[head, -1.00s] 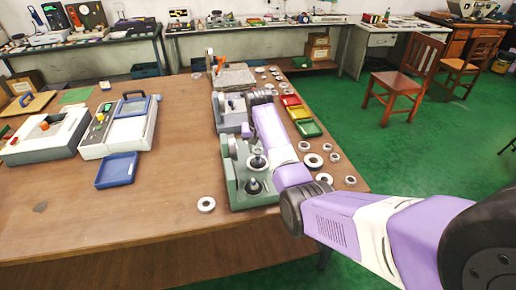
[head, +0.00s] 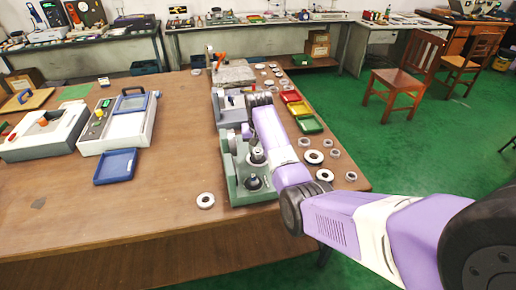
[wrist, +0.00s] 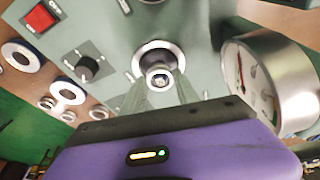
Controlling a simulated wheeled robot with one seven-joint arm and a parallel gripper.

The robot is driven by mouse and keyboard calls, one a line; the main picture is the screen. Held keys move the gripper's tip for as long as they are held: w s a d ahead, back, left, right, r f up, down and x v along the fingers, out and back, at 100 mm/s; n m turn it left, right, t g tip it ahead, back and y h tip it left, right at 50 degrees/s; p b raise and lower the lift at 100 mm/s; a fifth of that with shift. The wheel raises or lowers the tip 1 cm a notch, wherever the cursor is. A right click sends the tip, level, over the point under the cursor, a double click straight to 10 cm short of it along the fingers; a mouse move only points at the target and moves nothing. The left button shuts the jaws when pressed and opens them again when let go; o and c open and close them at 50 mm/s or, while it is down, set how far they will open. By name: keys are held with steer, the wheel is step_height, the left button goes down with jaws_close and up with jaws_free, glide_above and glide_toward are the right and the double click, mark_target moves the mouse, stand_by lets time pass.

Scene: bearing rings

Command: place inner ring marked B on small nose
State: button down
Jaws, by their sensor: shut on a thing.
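A round post with a bright tip (wrist: 159,80) shows at the ring's opening. I cannot tell whether the ring is around the post or above it. No letter on the ring is legible. My fingertips are hidden in the head view.
Several loose rings lie right of the fixture, and one ring (head: 205,200) lies left. Yellow (head: 299,110) and blue (head: 115,166) trays are nearby. The table's middle is clear.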

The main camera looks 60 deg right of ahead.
steer(key=shift+f+b, duration=0.6)
steer(key=shift+f, duration=0.5)
steer(key=c, duration=0.8)
jaws_free()
steer(key=shift+r, duration=0.1)
steer(key=shift+c, duration=0.2)
steer(key=v, duration=0.7)
steer(key=shift+r, duration=0.4)
